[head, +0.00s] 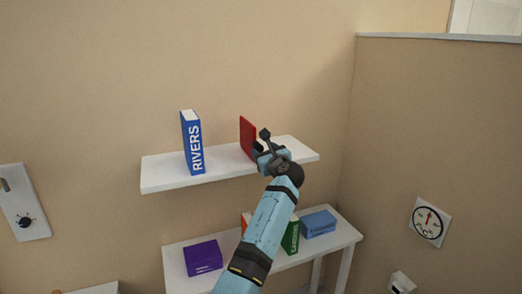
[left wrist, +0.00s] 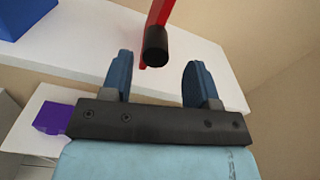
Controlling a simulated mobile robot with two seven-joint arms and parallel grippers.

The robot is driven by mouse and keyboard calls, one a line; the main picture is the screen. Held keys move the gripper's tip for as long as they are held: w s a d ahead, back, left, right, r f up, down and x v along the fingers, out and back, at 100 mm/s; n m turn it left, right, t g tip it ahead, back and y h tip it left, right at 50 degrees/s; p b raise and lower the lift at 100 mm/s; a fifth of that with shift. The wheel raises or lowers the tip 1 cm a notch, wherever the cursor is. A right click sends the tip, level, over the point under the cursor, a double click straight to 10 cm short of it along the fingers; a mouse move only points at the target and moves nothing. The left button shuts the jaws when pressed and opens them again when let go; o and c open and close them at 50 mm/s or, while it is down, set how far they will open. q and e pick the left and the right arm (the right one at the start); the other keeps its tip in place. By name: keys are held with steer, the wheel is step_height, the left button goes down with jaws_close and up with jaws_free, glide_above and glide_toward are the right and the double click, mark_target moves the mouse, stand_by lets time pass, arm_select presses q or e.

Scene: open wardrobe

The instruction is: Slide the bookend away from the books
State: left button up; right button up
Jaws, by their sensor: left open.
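The red bookend (head: 246,137) stands on the white upper shelf, right of the blue RIVERS book (head: 192,143), with a clear gap between them. My left gripper (head: 262,142) is in front of the bookend and hides its lower right part. In the left wrist view, the bookend (left wrist: 159,12) has a black cylindrical handle (left wrist: 156,47) facing me. The handle lies between the lines of my open blue fingers (left wrist: 157,75), near their tips. Neither finger visibly touches it. The blue book (left wrist: 18,15) shows at the top left there. My right gripper is not in view.
The upper shelf (head: 160,173) is bare to the bookend's right. A lower white table (head: 340,238) holds a purple book (head: 203,257), a green book (head: 290,237), a blue book (head: 318,223) and an orange item, partly behind my arm. A side wall stands at the right.

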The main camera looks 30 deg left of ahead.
arm_select(q)
steer(key=v, duration=1)
steer(key=shift+b, duration=0.45)
steer(key=s+d+f+n+h+p, duration=0.1)
steer(key=s+f+n+h, duration=0.15)
steer(key=s+f, duration=0.45)
steer(key=s+d+f+n+t+h+p, duration=0.1)
steer(key=s+f+n+h+p, duration=0.2)
steer(key=f, duration=0.8)
steer(key=s+d+f+n+h, duration=0.15)
steer(key=s+f+h, duration=0.3)
steer(key=f, duration=0.45)
steer(key=s+d+f+n+h+p, duration=0.1)
steer(key=s+n, duration=0.3)
steer(key=s, duration=0.5)
steer(key=s+d+f+n+g+h, duration=0.1)
steer(key=s+d+f+n+h, duration=0.1)
steer(key=s, duration=0.7)
steer(key=s+d+f+n+h+p, duration=0.1)
steer(key=s+d+f+n+h, duration=0.1)
steer(key=s+f+n+h, duration=0.2)
steer(key=s+n, duration=0.3)
steer(key=s, duration=0.2)
steer(key=shift+d+f+n+g+p, duration=0.25)
steer(key=shift+f+n+g+p, duration=0.05)
steer(key=shift+f+n+p, duration=0.1)
